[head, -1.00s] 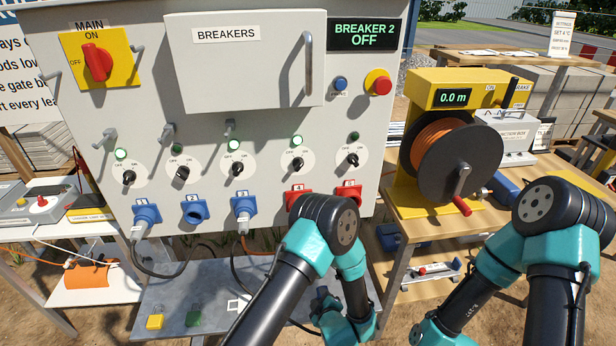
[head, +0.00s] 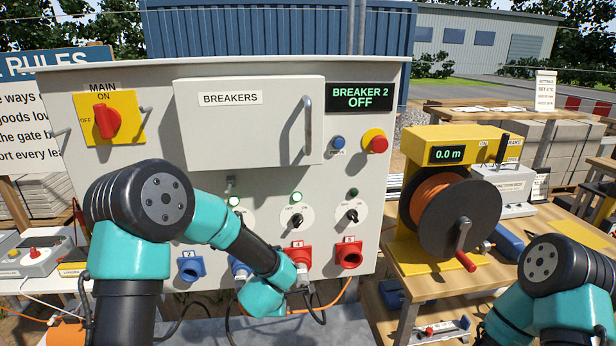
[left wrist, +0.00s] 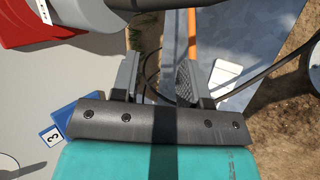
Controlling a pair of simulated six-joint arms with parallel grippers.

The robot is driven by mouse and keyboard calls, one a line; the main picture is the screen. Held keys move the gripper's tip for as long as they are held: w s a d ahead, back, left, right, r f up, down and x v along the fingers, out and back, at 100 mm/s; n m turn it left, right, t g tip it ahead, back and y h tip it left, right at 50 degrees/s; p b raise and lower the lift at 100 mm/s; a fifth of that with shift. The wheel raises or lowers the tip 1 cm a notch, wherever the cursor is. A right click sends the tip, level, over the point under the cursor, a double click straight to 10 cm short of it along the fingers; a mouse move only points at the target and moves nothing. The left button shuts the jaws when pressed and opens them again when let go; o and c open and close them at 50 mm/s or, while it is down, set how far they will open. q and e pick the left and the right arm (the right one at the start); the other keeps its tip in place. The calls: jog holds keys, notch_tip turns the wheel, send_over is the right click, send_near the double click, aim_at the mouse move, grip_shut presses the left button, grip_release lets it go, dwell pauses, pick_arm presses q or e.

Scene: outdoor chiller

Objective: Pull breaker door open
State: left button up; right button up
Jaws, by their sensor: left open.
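The breaker door (head: 240,130) is a grey panel labelled BREAKERS on the cabinet front. It is shut, with a vertical metal handle (head: 307,125) near its right edge. My left gripper (left wrist: 157,70) is open, with nothing between its fingers in the left wrist view. In the head view it is mostly hidden behind my left wrist, low by red socket 4 (head: 299,254), well below the handle and apart from it. My right arm shows at the lower right, but its gripper is out of view.
A red main switch (head: 106,120) points to ON. A display (head: 360,97) reads BREAKER 2 OFF. A yellow cable reel (head: 453,152) stands on the wooden table at right. A blue socket (left wrist: 72,120) and an orange cable (left wrist: 192,32) are near my left gripper.

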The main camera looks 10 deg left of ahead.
pick_arm(q)
notch_tip(320, 180, up, 26)
jog(key=a+n+t+h, duration=0.3)
jog(key=n+h, duration=0.1)
jog(key=n, duration=0.2)
jog(key=s+r+n+t+h, duration=0.1)
jog(key=s+r+h, duration=0.2)
jog(key=r, duration=0.9)
jog(key=s+a+r+n+t+h, duration=0.1)
jog(key=s+r, duration=0.5)
jog(key=r, duration=0.6)
jog(key=shift+a+r+n+t+h, duration=0.2)
jog(key=shift+n+t+h, duration=0.35)
jog(key=shift+h, duration=0.45)
jog(key=shift+w+d, duration=0.1)
send_over(308, 147)
jog(key=shift+w, duration=0.45)
grip_shut()
